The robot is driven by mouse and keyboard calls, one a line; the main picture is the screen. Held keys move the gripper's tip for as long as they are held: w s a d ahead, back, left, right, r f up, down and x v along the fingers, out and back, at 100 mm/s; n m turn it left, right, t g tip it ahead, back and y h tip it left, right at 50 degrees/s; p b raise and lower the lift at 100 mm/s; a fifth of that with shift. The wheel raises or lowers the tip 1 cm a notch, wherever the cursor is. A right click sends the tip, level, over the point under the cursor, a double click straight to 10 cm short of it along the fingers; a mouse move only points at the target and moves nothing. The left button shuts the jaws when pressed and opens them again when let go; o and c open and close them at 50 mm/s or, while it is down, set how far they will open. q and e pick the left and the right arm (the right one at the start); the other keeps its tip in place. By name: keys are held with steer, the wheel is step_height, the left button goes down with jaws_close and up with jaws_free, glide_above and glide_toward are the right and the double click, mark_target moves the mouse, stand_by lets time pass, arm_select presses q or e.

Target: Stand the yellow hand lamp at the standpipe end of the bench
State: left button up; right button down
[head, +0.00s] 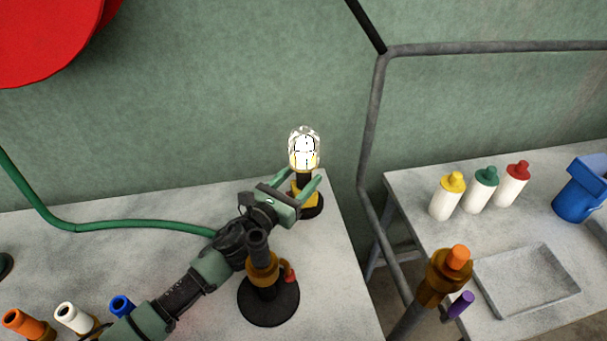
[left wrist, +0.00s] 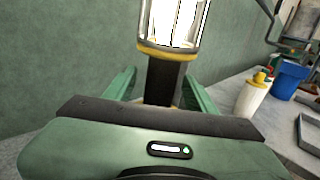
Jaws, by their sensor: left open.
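The yellow hand lamp (head: 304,150) stands upright near the right back corner of the left bench (head: 335,275). Its clear top is lit, its neck is dark, and its yellow lower body sits on a black round foot. My left gripper (head: 302,179) is open, with one finger on each side of the lamp's neck. In the left wrist view the lamp (left wrist: 163,80) rises between the two green fingers, with gaps beside its dark neck. My right gripper is out of view.
A green hose (head: 130,227) lies along the bench. Coloured nozzles (head: 72,316) are at front left. A brass fitting with an orange cap (head: 447,272) rises before the right bench, which holds several bottles (head: 482,189), a blue bucket (head: 580,190) and a shallow tray (head: 525,282).

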mark_target(299, 179)
arm_select(q)
steer(key=v, duration=0.6)
steer(key=shift+s+a, duration=0.1)
steer(key=shift+r, duration=0.1)
